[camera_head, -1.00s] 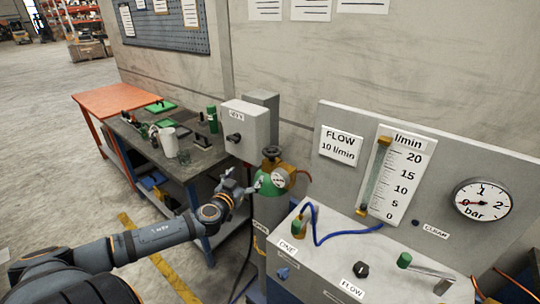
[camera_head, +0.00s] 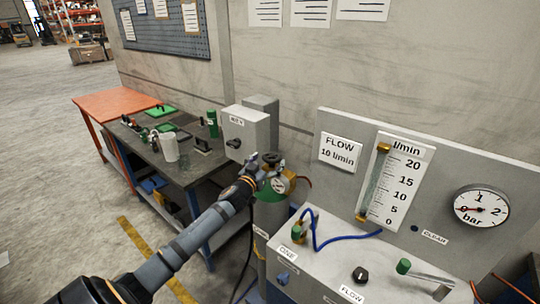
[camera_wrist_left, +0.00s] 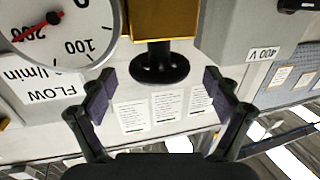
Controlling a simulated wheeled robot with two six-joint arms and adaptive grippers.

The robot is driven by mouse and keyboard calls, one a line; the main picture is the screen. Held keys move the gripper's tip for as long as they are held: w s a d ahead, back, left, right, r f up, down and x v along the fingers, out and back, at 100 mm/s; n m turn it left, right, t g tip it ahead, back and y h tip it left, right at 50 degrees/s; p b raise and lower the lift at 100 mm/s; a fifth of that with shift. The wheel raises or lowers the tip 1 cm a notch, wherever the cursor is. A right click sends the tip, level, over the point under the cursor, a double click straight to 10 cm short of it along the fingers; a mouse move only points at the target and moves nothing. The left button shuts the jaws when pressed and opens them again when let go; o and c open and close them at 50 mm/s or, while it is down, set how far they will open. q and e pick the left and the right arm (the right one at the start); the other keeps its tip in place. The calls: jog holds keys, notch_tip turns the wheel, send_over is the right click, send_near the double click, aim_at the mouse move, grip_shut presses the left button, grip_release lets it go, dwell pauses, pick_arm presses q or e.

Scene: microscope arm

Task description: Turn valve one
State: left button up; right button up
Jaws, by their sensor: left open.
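A gas cylinder (camera_head: 270,217) with a green shoulder stands left of the panel. Its black handwheel (camera_head: 272,158) sits on top; the handwheel also shows in the left wrist view (camera_wrist_left: 160,66), below a brass body (camera_wrist_left: 163,20) in that picture. My left gripper (camera_head: 262,161) is open beside the handwheel and partly covers the cylinder top. In the left wrist view its fingers (camera_wrist_left: 160,97) are spread, with the handwheel ahead between them and nothing held. A label ONE (camera_head: 285,250) is on the bench box, near a blue knob (camera_head: 284,278) and a green-capped brass fitting (camera_head: 298,232).
A round gauge (camera_wrist_left: 62,30) is close to one finger in the wrist view. A grey 400 V box (camera_head: 245,133) is behind the cylinder. A blue hose (camera_head: 345,237), flow tube (camera_head: 375,180), FLOW knob (camera_head: 360,275) and bar gauge (camera_head: 481,206) are to the right.

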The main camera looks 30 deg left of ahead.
pick_arm(q)
jog(key=shift+w, duration=0.8)
pick_arm(e)
jog(key=shift+d+r, duration=0.2)
jog(key=shift+r, duration=0.3)
